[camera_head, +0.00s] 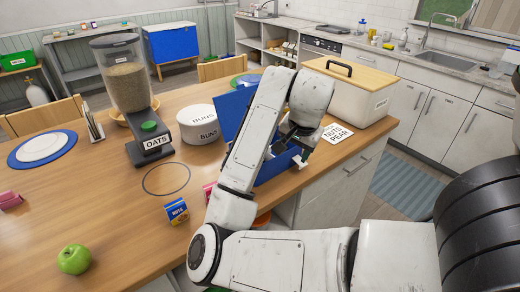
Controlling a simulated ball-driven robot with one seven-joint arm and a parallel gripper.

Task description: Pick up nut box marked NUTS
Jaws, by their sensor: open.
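The nut box (177,211), small, blue and yellow with a NUTS label, stands on the wooden table at the lower middle, left of my arm. My gripper (302,164) is open, pointing down over a blue open container (276,168) near the table's right edge. It is well to the right of the nut box and apart from it. My arm hides much of the blue container and part of the table, so I cannot tell what lies inside the container.
A pink item (208,191) is partly hidden beside my arm. The table left of the nut box is mostly clear.

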